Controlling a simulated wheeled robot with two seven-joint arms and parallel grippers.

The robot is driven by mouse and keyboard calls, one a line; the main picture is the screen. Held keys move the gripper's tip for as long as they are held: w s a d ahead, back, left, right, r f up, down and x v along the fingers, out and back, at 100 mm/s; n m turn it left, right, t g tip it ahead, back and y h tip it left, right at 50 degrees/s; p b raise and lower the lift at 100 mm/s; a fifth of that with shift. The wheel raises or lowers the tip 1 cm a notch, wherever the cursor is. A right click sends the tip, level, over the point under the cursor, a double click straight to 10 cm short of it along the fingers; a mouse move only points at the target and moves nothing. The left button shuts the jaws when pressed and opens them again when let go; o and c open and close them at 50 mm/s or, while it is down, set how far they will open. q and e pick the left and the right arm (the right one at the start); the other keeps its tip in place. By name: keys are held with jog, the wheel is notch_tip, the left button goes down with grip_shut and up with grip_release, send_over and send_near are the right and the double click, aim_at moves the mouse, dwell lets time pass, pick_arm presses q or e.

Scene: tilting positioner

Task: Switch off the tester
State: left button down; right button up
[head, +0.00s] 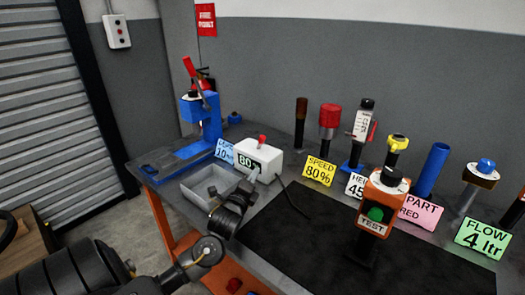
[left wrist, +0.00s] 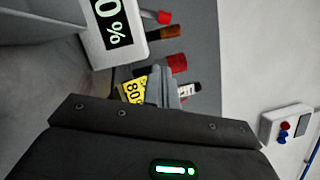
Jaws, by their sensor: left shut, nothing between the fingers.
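An orange unit marked TEST (head: 376,200), with a green button on its front and a black and white top, stands on the dark mat at the right of the bench in the head view. A white box (head: 268,158) with a red knob on top and a display starting with 80 stands left of it. The box also shows at the top of the left wrist view (left wrist: 97,46), reading 0 %. My left gripper (head: 251,176) is shut and empty at the front of the white box, well left of the TEST unit; its fingers (left wrist: 168,85) partly hide a yellow label. Contact cannot be told.
A grey metal tray (head: 190,186) lies left of my gripper. A blue press (head: 207,115) stands at the back left. Several tools and cards, including a yellow SPEED card (head: 319,171), line the back. The dark mat (head: 300,235) is mostly clear.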

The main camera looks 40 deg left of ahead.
aim_at(262, 157)
pick_arm(q)
jog(key=p+x, duration=0.1)
jog(key=x, duration=0.3)
jog(key=a+p+x, duration=0.1)
jog(key=x, duration=0.3)
jog(key=p+x, duration=0.1)
jog(key=x, duration=0.3)
jog(key=shift+s+a+r, duration=0.15)
jog(key=shift+s+r, duration=0.15)
jog(key=shift+r, duration=0.1)
jog(key=shift+w+a+r, duration=0.15)
jog(key=shift+w+a, duration=0.15)
jog(key=shift+a, duration=0.35)
pick_arm(e)
jog(key=shift+w+a+r, duration=0.1)
jog(key=shift+a+r, duration=0.05)
jog(key=shift+r, duration=1.55)
pick_arm(q)
jog(key=shift+d+r, duration=0.1)
pick_arm(e)
jog(key=shift+w, duration=0.1)
